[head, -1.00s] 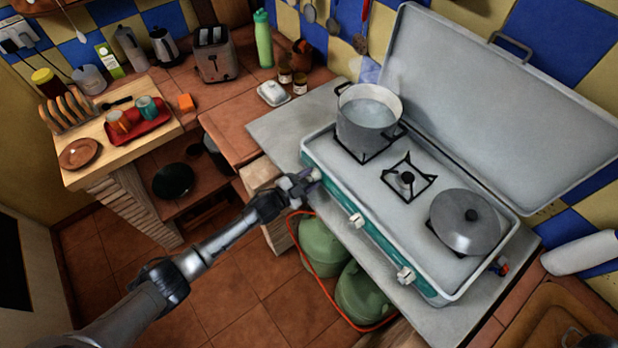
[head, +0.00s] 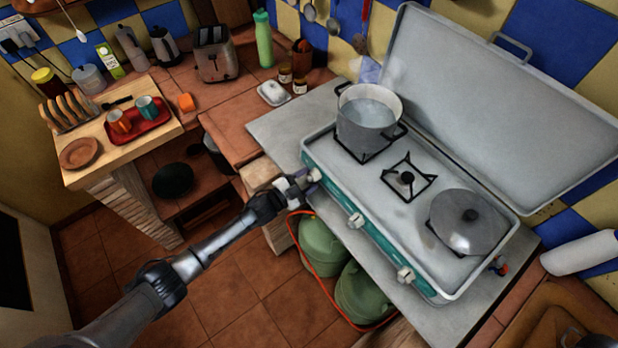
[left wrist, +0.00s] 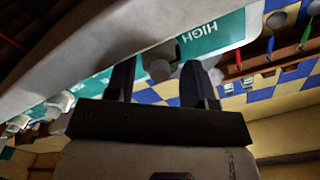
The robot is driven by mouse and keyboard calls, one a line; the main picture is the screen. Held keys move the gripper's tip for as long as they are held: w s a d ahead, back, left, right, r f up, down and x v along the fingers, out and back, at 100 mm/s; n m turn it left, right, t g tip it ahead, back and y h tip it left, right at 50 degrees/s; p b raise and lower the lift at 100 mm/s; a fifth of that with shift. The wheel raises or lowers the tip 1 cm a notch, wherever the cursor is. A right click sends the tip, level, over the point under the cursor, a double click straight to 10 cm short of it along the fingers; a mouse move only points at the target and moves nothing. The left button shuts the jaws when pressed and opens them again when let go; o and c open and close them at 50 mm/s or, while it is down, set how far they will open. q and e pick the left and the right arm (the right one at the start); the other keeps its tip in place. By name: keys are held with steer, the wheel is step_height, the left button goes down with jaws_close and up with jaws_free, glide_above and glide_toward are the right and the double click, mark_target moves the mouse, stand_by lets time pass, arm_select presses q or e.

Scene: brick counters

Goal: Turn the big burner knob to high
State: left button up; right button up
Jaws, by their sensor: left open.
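The camping stove (head: 330,172) has a teal front panel with several pale knobs. The left-end knob (head: 315,175) is beside my left gripper (head: 304,184). In the left wrist view the open fingers of my left gripper (left wrist: 160,78) point at the panel, with a pale knob (left wrist: 158,66) seen between them. I cannot tell whether a finger touches it. The word HIGH (left wrist: 199,38) shows on the panel close to that knob. The middle knob (head: 356,220) and the right knob (head: 405,275) are clear of the gripper.
A pot of liquid (head: 368,120) stands on the left burner and a lidded pan (head: 468,225) on the right one. The stove lid (head: 500,100) stands open behind. Green gas bottles (head: 322,245) with an orange hose sit below the counter.

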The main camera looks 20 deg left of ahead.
arm_select(q)
steer(key=v, duration=1.3)
steer(key=a+f+n+g+y, duration=0.2)
steer(key=a+f+n+y, duration=0.15)
steer(key=f+y, duration=0.2)
steer(key=s+d+r+n+g+y, duration=0.2)
steer(key=s+d+r+n+g, duration=0.15)
steer(key=s+r, duration=0.45)
steer(key=s+d+r+n+g+y, duration=0.2)
steer(key=s+r+n+g, duration=0.25)
steer(key=s, duration=0.45)
steer(key=s+d+f+g, duration=0.2)
steer(key=s+f, duration=0.2)
steer(key=s, duration=0.8)
step_height(320, 180, up, 24)
steer(key=p, duration=2.4)
steer(key=shift+w+a, duration=0.2)
steer(key=shift+w, duration=0.15)
